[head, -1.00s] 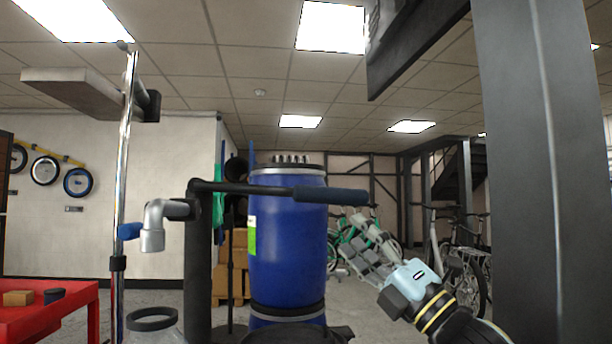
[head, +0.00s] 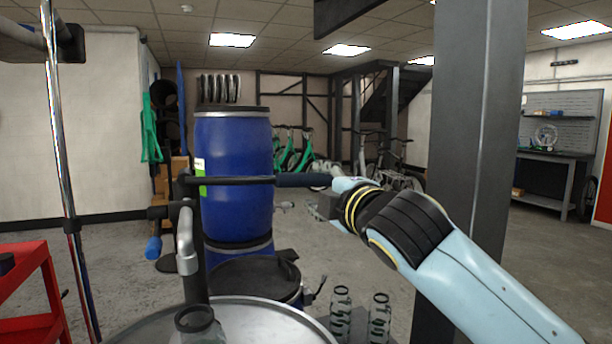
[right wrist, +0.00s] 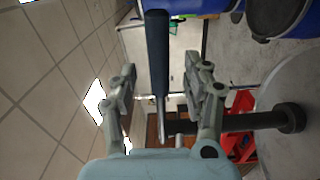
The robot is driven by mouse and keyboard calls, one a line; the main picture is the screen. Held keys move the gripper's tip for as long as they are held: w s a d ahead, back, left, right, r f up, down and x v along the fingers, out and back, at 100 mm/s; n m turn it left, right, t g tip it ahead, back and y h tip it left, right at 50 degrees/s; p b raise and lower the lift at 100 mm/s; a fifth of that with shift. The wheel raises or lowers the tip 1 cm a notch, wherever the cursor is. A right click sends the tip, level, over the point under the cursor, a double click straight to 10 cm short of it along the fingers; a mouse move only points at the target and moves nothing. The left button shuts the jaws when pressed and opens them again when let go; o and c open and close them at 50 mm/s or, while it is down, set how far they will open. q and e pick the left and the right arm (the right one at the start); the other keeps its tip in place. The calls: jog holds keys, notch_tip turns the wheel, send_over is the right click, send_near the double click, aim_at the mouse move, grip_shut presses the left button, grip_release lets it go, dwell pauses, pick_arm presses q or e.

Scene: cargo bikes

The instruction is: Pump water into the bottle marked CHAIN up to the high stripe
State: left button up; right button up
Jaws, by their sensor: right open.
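In the head view the pump has a black lever with a dark blue grip (head: 305,180) held out level to the right, and a grey spout (head: 185,232) bending down. A clear bottle with a dark neck ring (head: 195,319) stands below the spout; its lower part is cut off, and no mark or stripe is readable. My right gripper (head: 303,206) is at the outer end of the grip. In the right wrist view the dark blue grip (right wrist: 157,45) lies between the two open fingers, with a gap on both sides. My left gripper is out of view.
Two clear bottles or containers with dark markings (head: 360,318) stand at the bottom centre. A round grey metal top (head: 250,315) lies under the spout. A blue drum (head: 235,170) stands behind the lever. A dark pillar (head: 470,150) is on the right, and a red cart (head: 30,300) on the left.

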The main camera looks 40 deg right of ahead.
aim_at(312, 184)
jog(key=x, duration=0.5)
jog(key=shift+w, duration=0.4)
grip_shut()
jog(key=shift+w+f, duration=0.15)
